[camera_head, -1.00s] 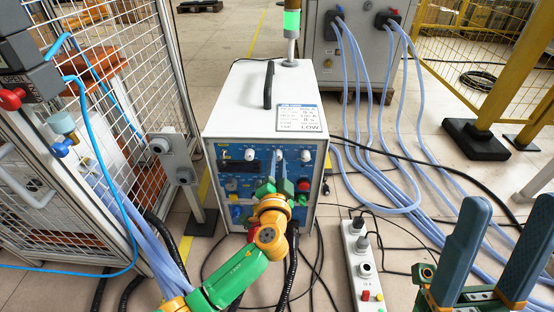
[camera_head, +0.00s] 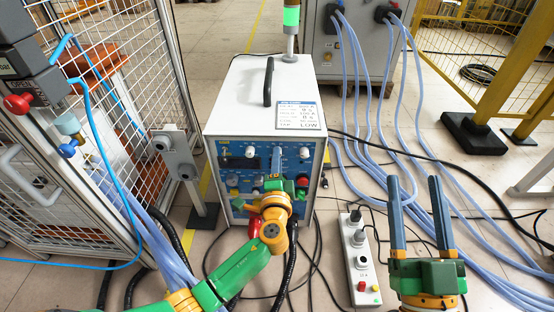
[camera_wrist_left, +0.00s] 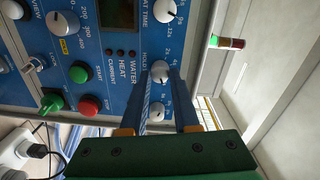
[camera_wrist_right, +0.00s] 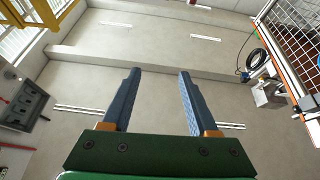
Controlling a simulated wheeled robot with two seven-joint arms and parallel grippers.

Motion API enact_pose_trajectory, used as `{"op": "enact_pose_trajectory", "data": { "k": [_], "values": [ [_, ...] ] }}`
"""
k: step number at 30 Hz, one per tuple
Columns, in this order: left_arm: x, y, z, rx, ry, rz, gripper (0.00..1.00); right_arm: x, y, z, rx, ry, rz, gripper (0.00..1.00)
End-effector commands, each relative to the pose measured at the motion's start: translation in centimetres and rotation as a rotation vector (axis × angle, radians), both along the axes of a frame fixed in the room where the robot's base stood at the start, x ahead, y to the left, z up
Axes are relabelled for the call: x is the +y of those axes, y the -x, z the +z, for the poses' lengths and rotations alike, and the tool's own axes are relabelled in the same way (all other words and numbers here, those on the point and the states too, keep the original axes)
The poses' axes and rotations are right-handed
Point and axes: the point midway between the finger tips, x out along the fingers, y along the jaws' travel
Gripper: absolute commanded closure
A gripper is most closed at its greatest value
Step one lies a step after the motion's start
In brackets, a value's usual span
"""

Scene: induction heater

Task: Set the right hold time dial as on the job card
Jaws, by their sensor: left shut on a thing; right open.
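The induction heater (camera_head: 235,105) is a white box with a blue front panel. The job card (camera_head: 298,115) lies on its top; "LOW" shows on its last line, most other print is too small. My left gripper (camera_head: 276,155) is at the panel's upper row. In the left wrist view its fingers are shut on a white dial (camera_wrist_left: 160,72) beside the lettering HOLD. Another white dial (camera_wrist_left: 157,110) shows between the fingers, nearer the palm. The heat time dial (camera_wrist_left: 167,10) is at the top edge. Pointer settings are unclear. My right gripper (camera_head: 417,220) is open and empty.
A wire cage (camera_head: 120,60) stands left of the heater. A power strip (camera_head: 357,260) lies on the floor at front right. Blue hoses (camera_head: 400,170) and black cables run across the floor. A yellow fence post (camera_head: 510,65) stands at right.

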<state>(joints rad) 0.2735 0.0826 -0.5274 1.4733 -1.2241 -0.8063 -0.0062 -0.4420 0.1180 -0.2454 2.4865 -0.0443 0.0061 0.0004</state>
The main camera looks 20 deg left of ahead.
Motion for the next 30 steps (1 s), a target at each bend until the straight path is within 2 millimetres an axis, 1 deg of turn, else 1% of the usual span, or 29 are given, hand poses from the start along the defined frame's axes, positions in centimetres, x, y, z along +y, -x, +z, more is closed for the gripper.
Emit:
{"op": "enact_pose_trajectory", "data": {
  "k": [13, 14, 15, 17, 27, 29, 30],
  "values": [
    [-0.1, 0.0, -0.1, 0.004, -0.009, -0.001, 1.00, 0.0, -0.1, -0.3, 0.015, 0.003, -0.001, 0.40],
    [-0.1, 0.0, -0.1, 0.004, -0.009, -0.001, 0.68, 0.0, -0.1, -0.3, 0.015, 0.002, -0.001, 0.40],
    [0.0, 0.0, -0.1, 0.003, -0.008, -0.001, 0.57, 0.0, -0.1, -0.3, 0.015, 0.002, -0.001, 0.40],
    [0.0, 0.0, -0.1, 0.003, -0.008, -0.001, 0.41, 0.0, -0.1, -0.3, 0.015, 0.002, -0.001, 0.40],
    [-0.1, 0.2, 0.0, 0.003, -0.007, 0.000, 0.41, 0.0, -0.2, -0.3, 0.022, 0.005, -0.002, 0.40],
    [-0.2, 0.7, 0.1, 0.004, -0.007, -0.001, 0.41, -0.1, -0.7, -1.2, 0.078, 0.018, -0.009, 0.40],
    [-0.4, 1.2, 0.1, 0.004, -0.008, -0.001, 0.41, -0.2, -1.0, -2.1, 0.131, 0.031, -0.014, 0.40]
  ]
}}
